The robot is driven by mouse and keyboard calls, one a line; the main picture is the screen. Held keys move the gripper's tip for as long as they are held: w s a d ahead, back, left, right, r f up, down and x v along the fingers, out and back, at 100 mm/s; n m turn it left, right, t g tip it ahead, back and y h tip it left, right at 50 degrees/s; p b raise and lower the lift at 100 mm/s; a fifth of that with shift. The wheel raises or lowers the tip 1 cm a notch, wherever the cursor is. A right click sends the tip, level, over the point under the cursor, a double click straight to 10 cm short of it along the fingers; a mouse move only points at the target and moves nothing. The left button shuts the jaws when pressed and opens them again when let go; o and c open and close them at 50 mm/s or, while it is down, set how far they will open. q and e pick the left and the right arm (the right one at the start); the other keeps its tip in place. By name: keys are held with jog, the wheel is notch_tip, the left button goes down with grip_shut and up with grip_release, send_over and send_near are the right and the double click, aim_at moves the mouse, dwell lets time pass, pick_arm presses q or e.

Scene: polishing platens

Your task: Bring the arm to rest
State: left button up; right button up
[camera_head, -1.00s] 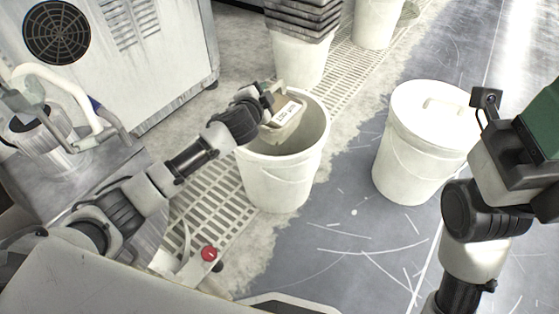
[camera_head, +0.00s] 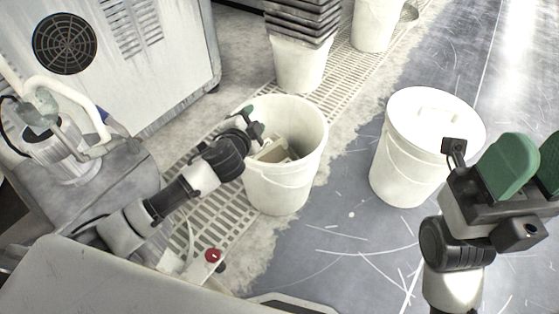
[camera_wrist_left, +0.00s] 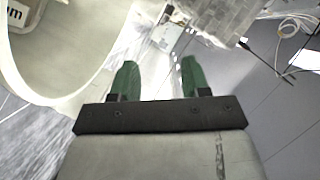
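My left gripper (camera_head: 257,121) is above the left rim of the open white bucket (camera_head: 287,185) in the head view. In the left wrist view its two green fingers (camera_wrist_left: 158,80) stand apart with nothing between them. A pale box-like item (camera_head: 272,153) lies tilted inside the bucket, below and apart from the fingers. Part of its label (camera_wrist_left: 17,13) shows at the top left of the wrist view. My right gripper (camera_head: 535,165) is at the right edge, with its green fingers apart and empty; one is partly cut off.
A lidded white bucket (camera_head: 404,160) stands right of the open one. Stacked dark trays (camera_head: 303,22) sit on another bucket (camera_head: 299,66) behind. A grey machine cabinet (camera_head: 150,80) is at the upper left. A red button (camera_head: 212,255) is low in front. Grey floor (camera_head: 340,235) is free between.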

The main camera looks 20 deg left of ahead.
pick_arm(q)
jog(key=shift+v, duration=0.75)
